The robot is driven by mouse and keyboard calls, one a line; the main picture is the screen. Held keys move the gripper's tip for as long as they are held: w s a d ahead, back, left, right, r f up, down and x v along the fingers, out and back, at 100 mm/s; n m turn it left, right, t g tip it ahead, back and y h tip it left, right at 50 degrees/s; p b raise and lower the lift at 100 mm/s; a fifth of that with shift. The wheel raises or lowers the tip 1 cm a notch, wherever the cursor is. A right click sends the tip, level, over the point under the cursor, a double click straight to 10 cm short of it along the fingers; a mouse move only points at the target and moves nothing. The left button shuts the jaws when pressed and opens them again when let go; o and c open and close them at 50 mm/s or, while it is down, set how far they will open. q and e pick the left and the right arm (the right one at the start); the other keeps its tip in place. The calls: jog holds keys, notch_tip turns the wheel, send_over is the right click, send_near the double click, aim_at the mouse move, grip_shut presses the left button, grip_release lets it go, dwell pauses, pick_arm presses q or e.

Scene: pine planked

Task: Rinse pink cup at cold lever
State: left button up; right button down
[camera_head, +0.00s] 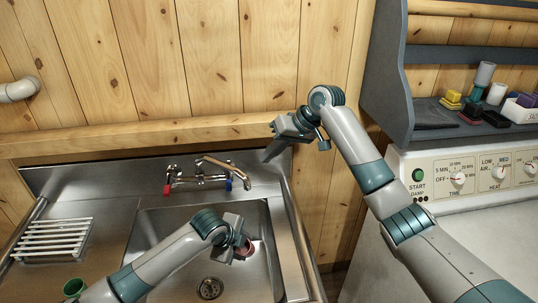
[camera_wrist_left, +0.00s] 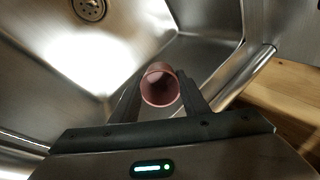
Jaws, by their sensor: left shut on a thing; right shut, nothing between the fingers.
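The pink cup (camera_wrist_left: 160,86) is between the fingers of my left gripper (camera_wrist_left: 160,100), its open mouth facing the left wrist camera. In the head view the pink cup (camera_head: 246,249) is over the right side of the sink basin, partly hidden by my left gripper (camera_head: 240,245). The faucet (camera_head: 205,172) is on the back ledge, with a red lever (camera_head: 166,189) on the left and a blue lever (camera_head: 228,184) on the right. No water stream shows. My right gripper (camera_head: 270,150) is shut and empty, above and right of the blue lever.
The steel sink (camera_head: 160,225) has a drain (camera_head: 210,288) at its bottom. A white rack (camera_head: 52,238) and a green cup (camera_head: 73,287) are on the left drainboard. A machine with dials (camera_head: 470,178) and a grey shelf (camera_head: 430,137) with small items stand at right.

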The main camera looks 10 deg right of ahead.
pick_arm(q)
jog(key=shift+s+a+r+p, duration=0.1)
jog(key=shift+s+a+p, duration=0.7)
jog(key=shift+s, duration=0.1)
jog(key=shift+s+a, duration=0.15)
jog(key=shift+s, duration=0.1)
dwell(0.9)
jog(key=s+a+r+p, duration=0.3)
jog(key=r+p, duration=0.1)
jog(key=p, duration=0.1)
jog(key=shift+s+p, duration=0.35)
jog(key=shift+s, duration=0.05)
jog(key=shift+r, duration=0.1)
dwell(1.4)
